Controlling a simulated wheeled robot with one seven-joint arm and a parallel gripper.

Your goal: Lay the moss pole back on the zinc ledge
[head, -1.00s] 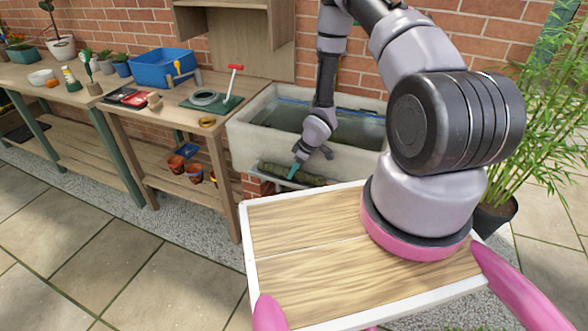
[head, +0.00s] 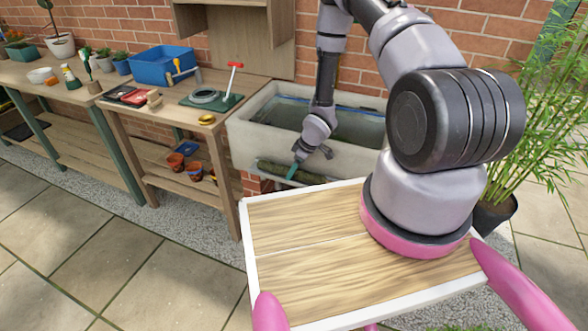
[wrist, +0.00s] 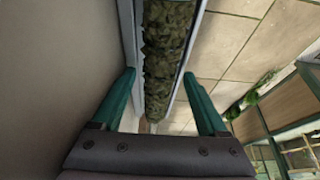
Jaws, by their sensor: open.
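The moss pole (head: 311,179) is a long, mottled green-brown cylinder. It lies along the zinc ledge, low at the front of the pale trough. The ledge's grey raised edges show on both sides of the pole in the wrist view (wrist: 129,32). My gripper (head: 292,173) has teal fingers and is at the pole. In the wrist view the fingers are open, one on either side of the pole (wrist: 168,50), with gaps between them and it.
The pale trough (head: 245,138) holds water and stands against the brick wall. A wooden bench (head: 222,118) with tools is on its left. A wood-topped tray (head: 300,213) with a white rim is in front, near my arm. A bamboo plant (head: 545,125) stands at the right.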

